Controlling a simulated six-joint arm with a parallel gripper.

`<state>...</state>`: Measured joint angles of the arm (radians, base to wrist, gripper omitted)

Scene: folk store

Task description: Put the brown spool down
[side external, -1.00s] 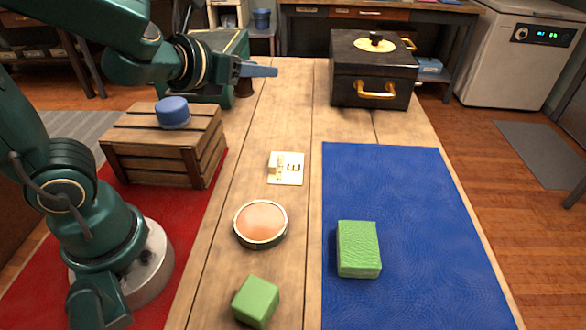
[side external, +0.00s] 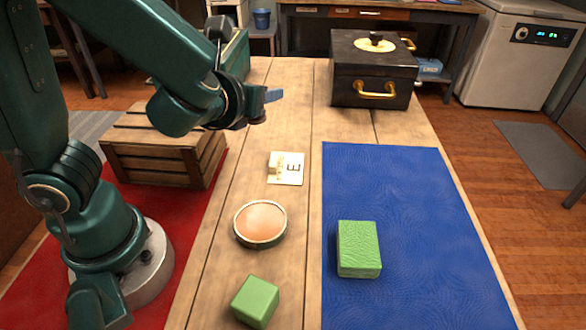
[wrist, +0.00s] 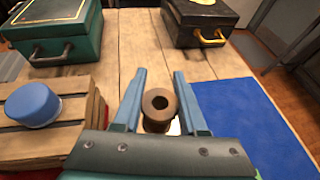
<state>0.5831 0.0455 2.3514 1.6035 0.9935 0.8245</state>
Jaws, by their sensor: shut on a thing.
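The spool is hidden or too unclear to make out in the side view. I cannot tell whether its base touches the table.
A wooden crate (side external: 158,160) with a blue round lid (wrist: 33,105) stands at left. A green box (wrist: 52,33) and a black box (side external: 370,78) are at the back. A blue mat (side external: 430,220) with a green block (side external: 358,249), a round dish (side external: 260,223) and another green block (side external: 255,302) lie nearer.

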